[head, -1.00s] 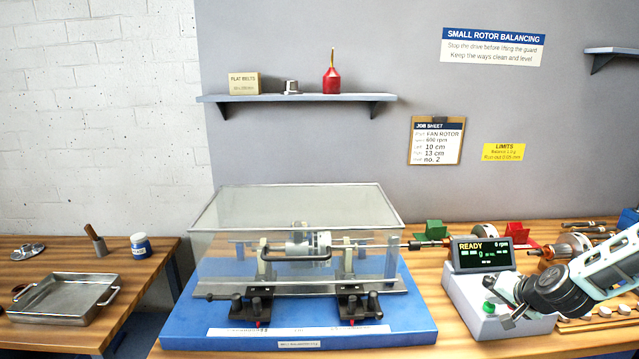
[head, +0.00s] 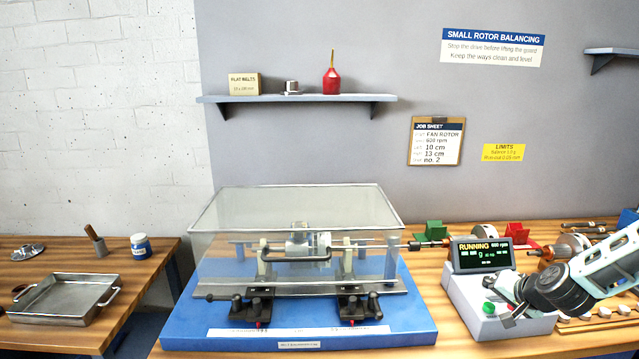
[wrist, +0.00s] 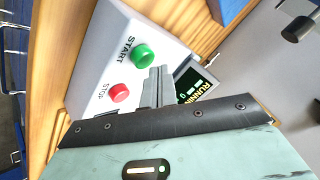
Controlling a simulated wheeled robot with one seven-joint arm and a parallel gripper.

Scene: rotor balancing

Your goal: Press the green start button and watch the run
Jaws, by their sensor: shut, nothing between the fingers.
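The control box (head: 470,306) stands on the bench at the right. Its display (head: 482,254) reads RUNNING and 600 rpm. The green start button (head: 489,308) shows on its sloped face. In the wrist view the green start button (wrist: 143,54) and the red stop button (wrist: 118,93) are both clear. My gripper (wrist: 158,85) is shut and empty, its fingertips beside the green button and apart from it in the picture; I cannot tell the height gap. In the head view my gripper (head: 512,318) is over the box. The rotor (head: 303,243) sits in the balancing machine under the closed clear guard (head: 232,212).
The machine stands on a blue base (head: 190,325). A green block (head: 429,231), a red block (head: 519,234) and several rotor parts lie behind the box. A metal tray (head: 62,300) is on the left bench. The job sheet (head: 436,141) hangs on the wall.

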